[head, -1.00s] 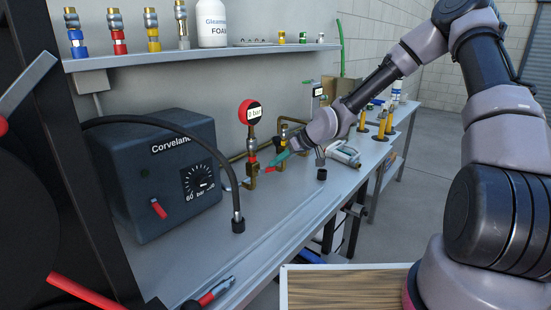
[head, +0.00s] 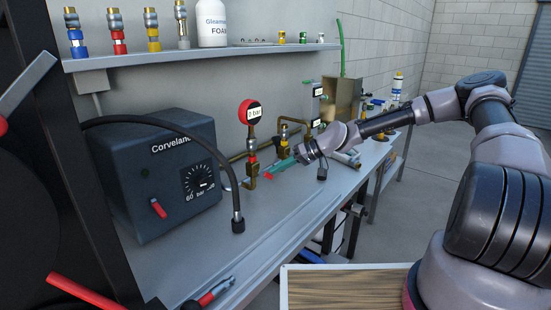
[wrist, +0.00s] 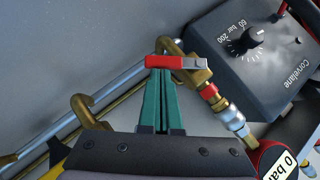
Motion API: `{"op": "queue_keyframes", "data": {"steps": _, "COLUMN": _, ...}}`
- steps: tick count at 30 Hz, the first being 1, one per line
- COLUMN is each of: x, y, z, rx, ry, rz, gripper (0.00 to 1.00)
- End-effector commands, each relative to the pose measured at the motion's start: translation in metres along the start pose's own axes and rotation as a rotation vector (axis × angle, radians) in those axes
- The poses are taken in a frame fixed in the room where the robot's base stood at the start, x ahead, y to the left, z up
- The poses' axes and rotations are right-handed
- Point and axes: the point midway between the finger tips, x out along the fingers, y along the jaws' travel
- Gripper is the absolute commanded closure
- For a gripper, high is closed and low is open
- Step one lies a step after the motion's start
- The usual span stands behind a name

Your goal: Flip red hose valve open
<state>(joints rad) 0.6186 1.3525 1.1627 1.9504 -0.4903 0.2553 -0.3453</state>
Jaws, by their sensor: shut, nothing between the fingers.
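The red valve lever (head: 267,177) is on the brass fitting (head: 250,180) under the round red gauge (head: 250,112) on the bench. In the wrist view the red lever (wrist: 170,62) lies across the picture, just ahead of my fingertips, with its bare metal end at the right by the brass elbow (wrist: 190,68). My gripper (head: 273,170) has teal fingers, shut and empty. It reaches in from the right, nearly level. In the wrist view the fingertips (wrist: 161,72) meet the lever's near edge in the picture; I cannot tell whether they touch it.
A dark Corvelane box (head: 155,175) with a dial stands left of the valve. A black hose (head: 205,150) arches over it to the bench. Brass pipes (head: 310,122) rise behind my gripper. A shelf (head: 200,56) with couplings runs above. The front bench top is mostly clear.

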Motion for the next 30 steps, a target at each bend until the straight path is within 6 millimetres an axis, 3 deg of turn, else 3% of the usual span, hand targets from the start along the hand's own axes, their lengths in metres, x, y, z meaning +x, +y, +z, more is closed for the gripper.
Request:
{"op": "queue_keyframes", "data": {"steps": 15, "x": 0.022, "y": 0.013, "z": 0.022, "rx": 0.346, "ry": 0.001, "rz": -0.345, "gripper": 1.0}}
{"op": "queue_keyframes", "data": {"steps": 30, "x": 0.025, "y": 0.013, "z": 0.024, "rx": 0.338, "ry": -0.001, "rz": -0.338, "gripper": 1.0}}
